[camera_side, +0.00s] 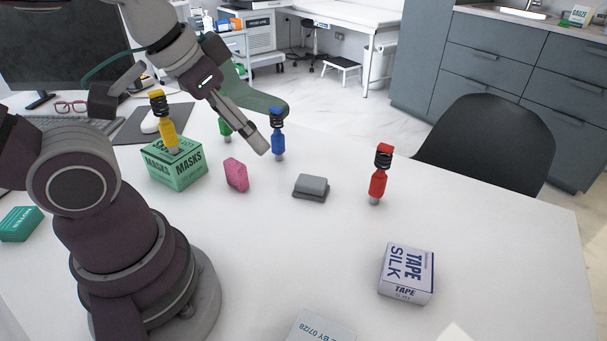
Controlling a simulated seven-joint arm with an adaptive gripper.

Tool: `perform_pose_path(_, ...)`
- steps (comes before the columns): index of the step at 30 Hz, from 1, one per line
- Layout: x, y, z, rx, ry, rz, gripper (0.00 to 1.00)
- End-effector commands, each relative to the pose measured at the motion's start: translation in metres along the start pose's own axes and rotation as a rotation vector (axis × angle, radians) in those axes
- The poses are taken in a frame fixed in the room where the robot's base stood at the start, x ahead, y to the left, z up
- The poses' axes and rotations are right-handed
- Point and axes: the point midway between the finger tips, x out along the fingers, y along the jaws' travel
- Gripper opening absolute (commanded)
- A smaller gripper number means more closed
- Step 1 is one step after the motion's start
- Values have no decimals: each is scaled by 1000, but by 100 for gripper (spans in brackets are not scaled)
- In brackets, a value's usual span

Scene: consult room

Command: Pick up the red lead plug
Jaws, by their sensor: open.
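The red lead plug (378,175) stands upright on the white table, right of the middle in the side view. It has a black ribbed neck, a red top and a metal tip at the bottom. My gripper (265,132) is open and empty, up and to the left of the red plug and clear of it. Its fingers point down to the right, close to the blue plug (278,138) in the picture. The arm partly hides the green plug (225,128). A yellow plug (165,122) stands at the green masks box.
A grey block (311,187) lies left of the red plug. A pink piece (236,175) and the masks box (174,168) are further left. A silk tape box (406,273) lies in front of the red plug. The table (500,235) is bare to its right. A black chair (487,145) stands behind.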

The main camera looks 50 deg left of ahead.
Motion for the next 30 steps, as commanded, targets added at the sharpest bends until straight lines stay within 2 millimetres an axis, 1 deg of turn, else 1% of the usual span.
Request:
perform_pose_path(9,0,0,0,0,0,0,64)
perform_pose_path(11,0,0,-5,3,-2,1,64)
perform_pose_path(14,2,2,-27,17,-19,6,64)
perform_pose_path(16,8,5,-54,33,-35,13,64)
perform_pose_path(17,13,6,-67,40,-41,16,64)
perform_pose_path(18,22,9,-83,50,-50,21,64)
perform_pose_path(19,29,10,-95,58,-56,24,64)
perform_pose_path(21,50,15,-119,75,-70,33,64)
perform_pose_path(24,82,21,-145,96,-86,44,64)
perform_pose_path(27,107,25,-158,110,-95,51,64)
perform_pose_path(30,120,27,-163,116,-100,55,64)
